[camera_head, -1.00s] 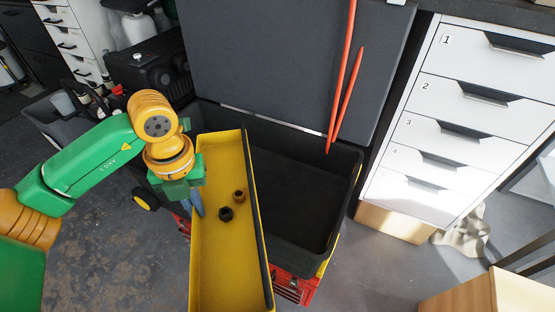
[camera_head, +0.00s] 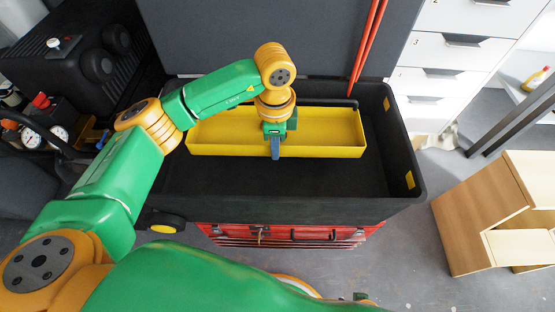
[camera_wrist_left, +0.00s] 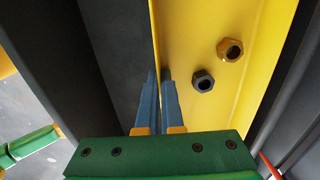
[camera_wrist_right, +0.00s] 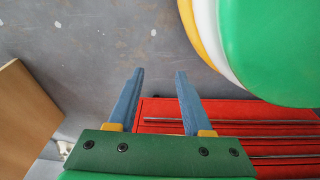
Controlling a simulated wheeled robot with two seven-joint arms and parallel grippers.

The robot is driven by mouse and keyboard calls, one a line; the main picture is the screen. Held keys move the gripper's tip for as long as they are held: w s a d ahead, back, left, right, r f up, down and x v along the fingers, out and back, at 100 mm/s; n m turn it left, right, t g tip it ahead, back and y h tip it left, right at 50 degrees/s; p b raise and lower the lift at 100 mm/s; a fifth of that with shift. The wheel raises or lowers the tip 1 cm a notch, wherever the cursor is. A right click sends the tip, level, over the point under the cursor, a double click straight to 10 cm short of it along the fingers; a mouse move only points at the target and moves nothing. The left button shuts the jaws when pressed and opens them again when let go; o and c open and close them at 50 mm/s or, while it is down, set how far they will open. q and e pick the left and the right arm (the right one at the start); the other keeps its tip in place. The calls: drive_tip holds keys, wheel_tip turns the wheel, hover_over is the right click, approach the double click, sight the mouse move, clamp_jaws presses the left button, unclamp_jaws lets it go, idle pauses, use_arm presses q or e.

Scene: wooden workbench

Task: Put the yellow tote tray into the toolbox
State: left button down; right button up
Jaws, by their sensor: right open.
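The yellow tote tray (camera_head: 335,152) lies lengthwise, left to right, within the black open bin of the toolbox (camera_head: 375,185), towards its back wall. I cannot tell whether it touches the bin floor. My left gripper (camera_head: 275,150) is at the tray's near long wall. In the left wrist view its blue fingers (camera_wrist_left: 157,105) straddle that yellow wall, close together on it. Two hex nuts, one brown (camera_wrist_left: 230,49) and one dark (camera_wrist_left: 203,80), lie in the tray. My right gripper (camera_wrist_right: 155,98) is open and empty in front of the toolbox's red drawers (camera_wrist_right: 230,130).
The raised toolbox lid (camera_head: 270,35) stands behind the bin. A black machine with gauges (camera_head: 70,55) is at the left. White drawers (camera_head: 445,55) stand at the back right, and a wooden box (camera_head: 475,220) is on the right. The front of the bin is clear.

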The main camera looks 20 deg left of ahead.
sight(276, 171)
use_arm(q)
wheel_tip(276, 171, down, 6)
drive_tip(key=shift+f+b, duration=0.25)
drive_tip(key=shift+b, duration=0.6)
drive_tip(key=shift+f, duration=0.15)
drive_tip(key=c, duration=1.1)
unclamp_jaws()
use_arm(e)
drive_tip(key=shift+w+a+r, duration=0.25)
drive_tip(key=shift+w+r, duration=0.05)
drive_tip(key=shift+w, duration=0.3)
drive_tip(key=shift+w+a+r, duration=0.25)
drive_tip(key=shift+w, duration=0.35)
use_arm(q)
wheel_tip(276, 171, up, 12)
drive_tip(key=p, duration=0.3)
drive_tip(key=shift+r+p, duration=0.25)
drive_tip(key=shift+p, duration=0.1)
use_arm(e)
drive_tip(key=s+d, duration=0.1)
drive_tip(key=s+d+f, duration=0.1)
drive_tip(key=s, duration=0.1)
drive_tip(key=shift+s+d, duration=0.15)
drive_tip(key=shift+s, duration=0.1)
